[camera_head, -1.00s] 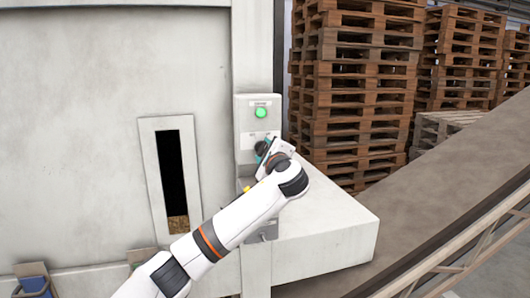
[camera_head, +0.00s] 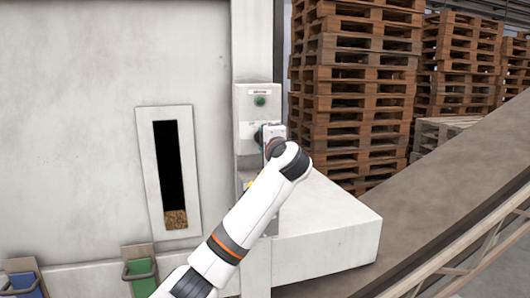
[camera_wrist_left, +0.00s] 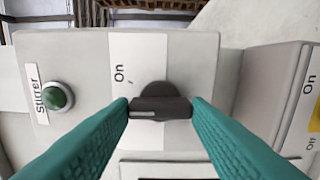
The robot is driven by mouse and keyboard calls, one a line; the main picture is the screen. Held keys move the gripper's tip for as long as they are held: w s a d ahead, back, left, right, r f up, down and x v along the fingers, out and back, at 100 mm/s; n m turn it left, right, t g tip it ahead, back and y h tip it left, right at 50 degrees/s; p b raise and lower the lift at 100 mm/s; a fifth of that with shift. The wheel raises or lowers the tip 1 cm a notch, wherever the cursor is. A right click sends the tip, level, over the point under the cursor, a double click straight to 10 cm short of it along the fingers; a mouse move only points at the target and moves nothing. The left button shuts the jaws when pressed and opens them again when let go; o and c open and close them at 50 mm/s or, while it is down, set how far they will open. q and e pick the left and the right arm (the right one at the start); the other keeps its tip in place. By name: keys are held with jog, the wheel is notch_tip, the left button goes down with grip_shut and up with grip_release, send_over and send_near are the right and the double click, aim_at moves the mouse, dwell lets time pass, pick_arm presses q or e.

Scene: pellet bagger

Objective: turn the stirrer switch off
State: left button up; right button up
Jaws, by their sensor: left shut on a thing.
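The stirrer switch is a dark rotary knob (camera_wrist_left: 160,103) on a pale plate marked "On" in the left wrist view. A short white mark on the knob points left, toward the lamp side. My left gripper (camera_wrist_left: 161,109) is shut on the knob, one teal finger on each side. Any "Off" marking on this plate is hidden. A dark green, unlit lamp (camera_wrist_left: 57,97) sits beside the "Stirrer" label (camera_wrist_left: 45,94). In the head view the lamp (camera_head: 260,101) is at the top of the grey control box (camera_head: 243,118), and my left gripper (camera_head: 268,136) covers the knob. My right gripper is not in view.
A second switch box (camera_wrist_left: 262,85) with "On" and "Off" markings stands close by. A slotted window (camera_head: 148,165) shows pellets (camera_head: 175,219) low down. A green bin (camera_head: 140,270) and a blue bin (camera_head: 22,283) stand below. Pallet stacks (camera_head: 350,90) and a sloping belt (camera_head: 430,175) lie right.

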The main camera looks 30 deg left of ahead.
pick_arm(q)
jog(key=shift+f+n+b, duration=0.2)
jog(key=shift+n+b, duration=1.7)
jog(key=shift+n, duration=0.9)
jog(key=o, duration=1)
jog(key=shift+r, duration=0.1)
jog(key=b+v, duration=0.4)
jog(key=v, duration=0.8)
jog(key=shift+s+b, duration=0.1)
jog(key=shift+b, duration=0.25)
